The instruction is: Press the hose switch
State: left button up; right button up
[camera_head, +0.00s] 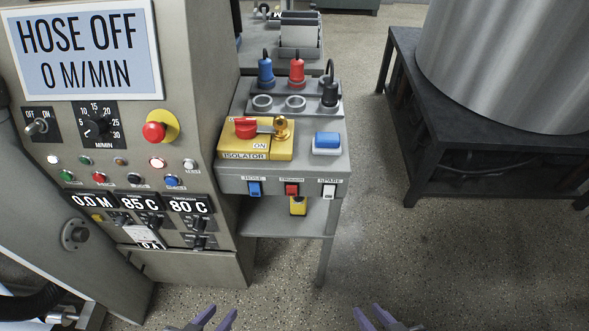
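The hose switch is a blue rocker (254,188) under a small "HOSE" label on the front face of the grey console (285,182). It is the leftmost of three rockers, beside a red one (292,189) and a white one (328,191). The sign (85,50) reads "HOSE OFF 0 M/MIN". My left gripper (222,310) is at the bottom edge, below and apart from the switch, its purple fingertips spread and empty. My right gripper (366,310) is at the bottom edge to the right, also open and empty. Only the fingertips of both show.
On the console sit a yellow isolator (258,140) with a red handle, a blue button (327,140) and blue, red and black plugs. A control panel (110,170) stands left. A dark stand (480,165) bears a metal drum. Speckled floor lies open in front.

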aim_at(255, 187)
jog(key=k, duration=0.5)
jog(key=z, duration=1.65)
jog(key=i, duration=1)
jog(key=u, duration=2.25)
